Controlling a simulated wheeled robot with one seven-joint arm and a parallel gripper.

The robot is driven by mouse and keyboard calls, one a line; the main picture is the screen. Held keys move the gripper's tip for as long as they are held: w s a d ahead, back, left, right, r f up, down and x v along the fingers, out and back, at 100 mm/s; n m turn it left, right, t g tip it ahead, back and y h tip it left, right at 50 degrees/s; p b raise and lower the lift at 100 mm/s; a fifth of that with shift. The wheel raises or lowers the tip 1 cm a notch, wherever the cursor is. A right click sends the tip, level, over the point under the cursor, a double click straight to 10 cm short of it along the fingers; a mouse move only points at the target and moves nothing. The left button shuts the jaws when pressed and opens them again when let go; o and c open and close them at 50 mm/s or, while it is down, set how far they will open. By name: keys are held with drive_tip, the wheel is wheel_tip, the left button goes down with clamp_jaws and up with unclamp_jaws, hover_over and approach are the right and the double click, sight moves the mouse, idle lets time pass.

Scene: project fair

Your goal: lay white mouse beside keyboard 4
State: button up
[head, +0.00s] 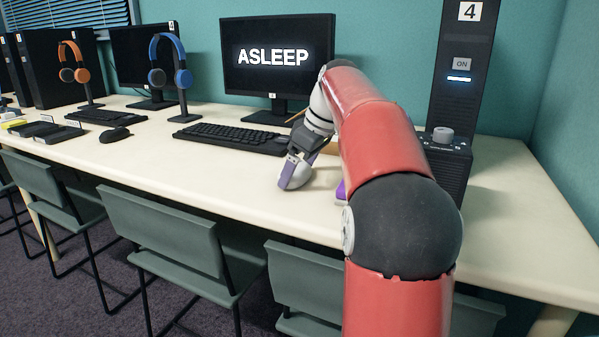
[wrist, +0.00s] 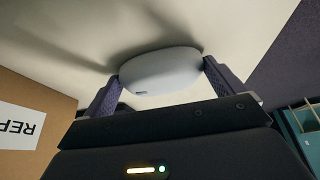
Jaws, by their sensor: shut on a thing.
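My gripper (head: 296,170) is shut on the white mouse (wrist: 160,72), which sits between the two fingers in the wrist view. In the head view the mouse (head: 301,179) is partly hidden by a finger. It is at or just above the tabletop; I cannot tell if it touches. The black keyboard (head: 228,137) lies left of and behind my gripper, in front of the monitor (head: 277,56) reading ASLEEP. The keyboard's right end is close to my gripper, with a gap of bare table between. A tower marked 4 (head: 464,60) stands to the right.
A cardboard box (wrist: 35,110) with a printed label stands beside my gripper in the wrist view. A purple thing (head: 341,190) is mostly hidden behind my arm. A black mouse (head: 115,135) and blue headphones (head: 170,65) stand further left. The front table strip (head: 200,165) is clear.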

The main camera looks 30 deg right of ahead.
drive_tip(key=shift+f, duration=0.15)
drive_tip(key=o, duration=0.6)
drive_tip(key=shift+o, duration=0.2)
drive_tip(key=p+v, duration=0.4)
drive_tip(key=v, duration=0.8)
drive_tip(key=shift+w, duration=0.1)
